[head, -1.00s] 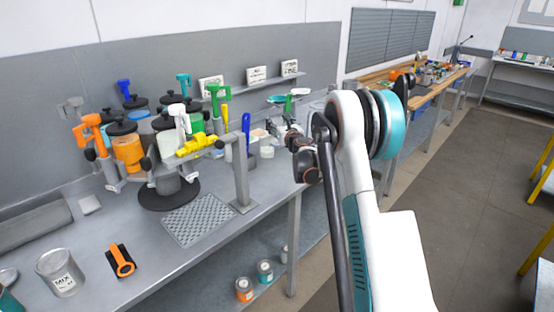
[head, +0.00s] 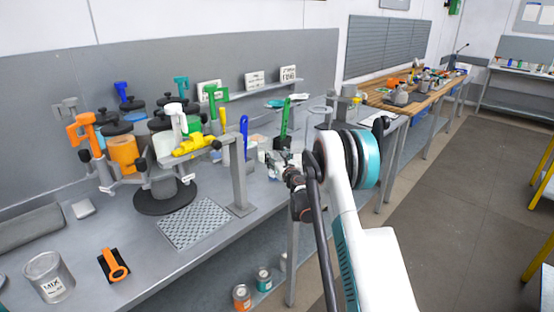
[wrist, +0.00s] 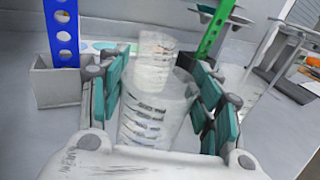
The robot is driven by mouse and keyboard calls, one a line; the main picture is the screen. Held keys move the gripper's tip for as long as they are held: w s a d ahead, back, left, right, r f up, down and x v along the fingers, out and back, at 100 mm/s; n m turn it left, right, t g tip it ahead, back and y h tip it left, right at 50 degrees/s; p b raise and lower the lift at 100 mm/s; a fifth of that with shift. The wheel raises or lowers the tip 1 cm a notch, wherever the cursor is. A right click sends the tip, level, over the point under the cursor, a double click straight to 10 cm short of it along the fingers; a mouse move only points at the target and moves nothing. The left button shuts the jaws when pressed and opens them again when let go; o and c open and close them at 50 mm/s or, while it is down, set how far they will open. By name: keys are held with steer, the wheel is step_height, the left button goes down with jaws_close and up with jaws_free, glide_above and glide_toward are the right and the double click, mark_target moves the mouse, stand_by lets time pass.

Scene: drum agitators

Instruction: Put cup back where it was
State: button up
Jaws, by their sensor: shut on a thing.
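My gripper (wrist: 158,100) is shut on a clear, see-through cup with dark measuring marks (wrist: 150,118), seen between the teal finger pads in the wrist view. Behind it, in line, stands another clear marked cup or stack of cups (wrist: 157,52); the two overlap in the picture, and I cannot tell whether they touch. In the head view my gripper (head: 280,160) is over the right part of the grey bench (head: 215,255), and the held cup is too small to make out there.
A blue perforated stick (wrist: 64,35) stands in a grey holder (wrist: 57,85) left of the fingers. A green perforated stick (wrist: 214,32) rises close to the right. A paint dispenser carousel (head: 165,195) and a metal grid (head: 195,222) are further left on the bench.

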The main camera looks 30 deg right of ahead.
steer(key=shift+f, duration=0.15)
steer(key=o, duration=1.4)
steer(key=shift+o, duration=0.2)
steer(key=shift+s+r, duration=0.1)
steer(key=shift+r, duration=0.15)
steer(key=s+a+p, duration=0.1)
steer(key=s+p, duration=0.1)
steer(key=s, duration=0.9)
steer(key=shift+s+a, duration=0.3)
steer(key=shift+s, duration=0.1)
